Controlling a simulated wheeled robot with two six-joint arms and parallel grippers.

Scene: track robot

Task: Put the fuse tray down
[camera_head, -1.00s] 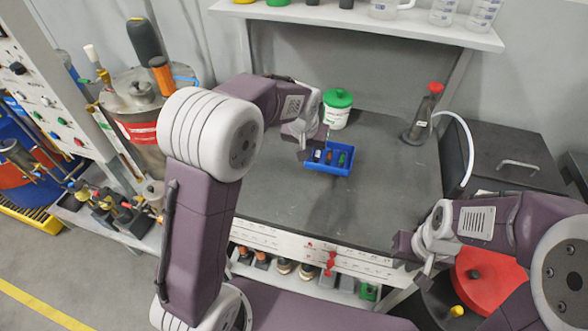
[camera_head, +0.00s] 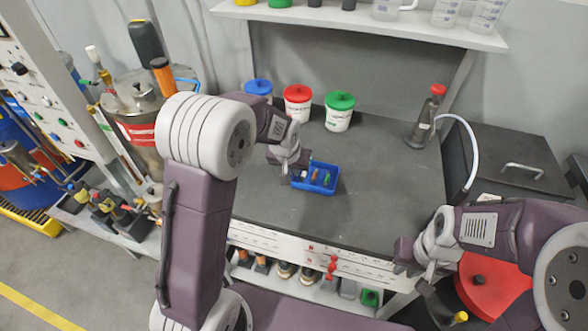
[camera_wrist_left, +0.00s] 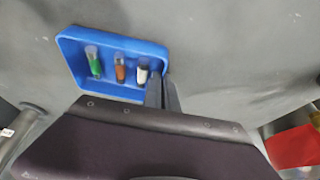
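The blue fuse tray (camera_head: 327,190) is at the middle of the grey bench in the head view, with green, orange and white fuses in it. It also shows in the left wrist view (camera_wrist_left: 75,60). My left gripper (camera_head: 295,178) is at the tray's left end. In the left wrist view its fingers (camera_wrist_left: 163,92) are close together on the tray's wall. I cannot tell whether the tray's underside touches the bench. My right gripper (camera_head: 424,280) is at the bench's front right edge, away from the tray; its finger opening is unclear.
Tubs with blue (camera_head: 258,86), red (camera_head: 297,92) and green (camera_head: 340,100) lids stand at the back of the bench (camera_head: 385,180). A red-capped bottle (camera_head: 428,115) and a black box (camera_head: 505,160) are at the right. The bench right of the tray is clear.

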